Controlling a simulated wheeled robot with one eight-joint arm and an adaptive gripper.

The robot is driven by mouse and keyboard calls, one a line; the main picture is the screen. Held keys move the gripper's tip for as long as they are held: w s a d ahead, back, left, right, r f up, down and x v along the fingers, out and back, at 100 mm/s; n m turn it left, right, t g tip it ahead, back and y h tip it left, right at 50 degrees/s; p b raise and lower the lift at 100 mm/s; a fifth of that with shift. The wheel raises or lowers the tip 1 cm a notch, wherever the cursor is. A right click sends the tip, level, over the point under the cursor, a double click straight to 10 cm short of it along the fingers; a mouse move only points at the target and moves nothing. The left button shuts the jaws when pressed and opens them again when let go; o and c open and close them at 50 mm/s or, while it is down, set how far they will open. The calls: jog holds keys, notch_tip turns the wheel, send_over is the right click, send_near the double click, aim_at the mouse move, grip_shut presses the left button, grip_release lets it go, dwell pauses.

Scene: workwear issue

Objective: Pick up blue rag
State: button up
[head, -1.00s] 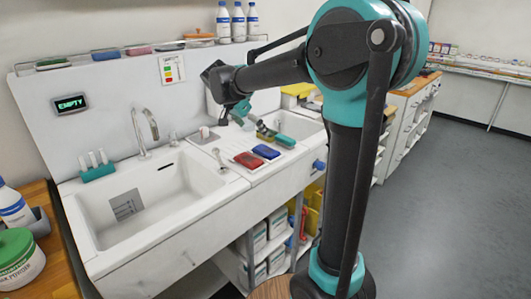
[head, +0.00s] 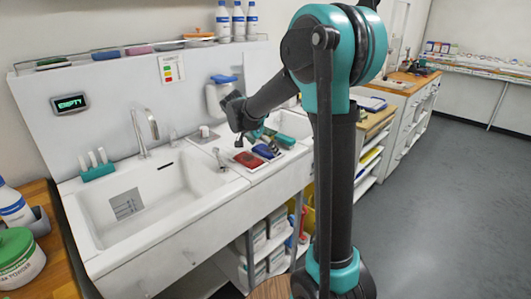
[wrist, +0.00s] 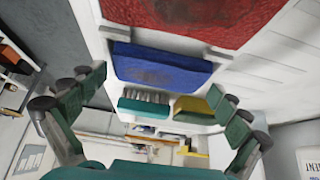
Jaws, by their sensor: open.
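The blue rag (head: 263,151) lies folded on the white ledge between the basins, beside a red rag (head: 246,159). In the wrist view the blue rag (wrist: 160,66) is in the upper middle, below the red rag (wrist: 200,18) that fills the top. My gripper (head: 258,140) is low over the ledge, close to the blue rag and partly covering it. I cannot tell the exact height gap to the rag.
A teal brush (wrist: 143,108) and a yellow-green sponge (wrist: 192,110) lie just past the blue rag. The faucet (head: 148,128) and a small tap (head: 220,160) stand left of my gripper. A blue-topped dispenser (head: 219,95) hangs on the backsplash. The left basin (head: 150,190) is empty.

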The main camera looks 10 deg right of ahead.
jog(key=c, duration=0.8)
jog(key=shift+r, duration=0.1)
jog(key=shift+c, duration=0.3)
